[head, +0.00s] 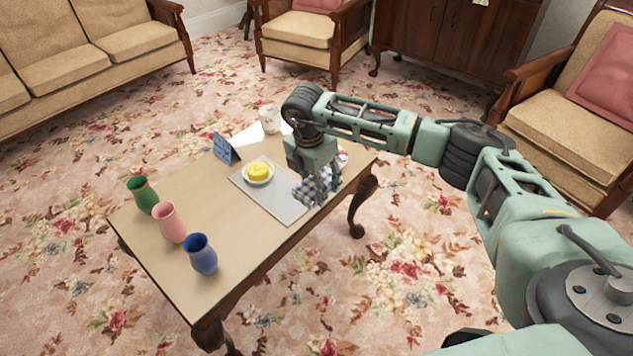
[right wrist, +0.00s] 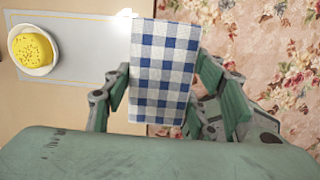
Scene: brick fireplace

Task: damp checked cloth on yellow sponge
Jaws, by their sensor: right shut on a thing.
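The blue and white checked cloth (right wrist: 163,70) is between the fingers of my right gripper (right wrist: 165,92), which is shut on it. In the head view the cloth (head: 305,190) shows partly behind the right gripper (head: 318,193), over the right part of a grey mat. The yellow sponge (head: 259,170) sits in a small white dish (head: 257,181) on the mat, left of the gripper and apart from the cloth. The sponge also shows at the far left in the right wrist view (right wrist: 33,47). My left gripper is not in view.
The grey mat (head: 284,208) lies on a wooden table (head: 185,280). Green (head: 142,195), pink (head: 169,222) and blue (head: 202,255) vases stand at its left end. A blue card (head: 225,150) and a white mug (head: 268,119) stand at the back.

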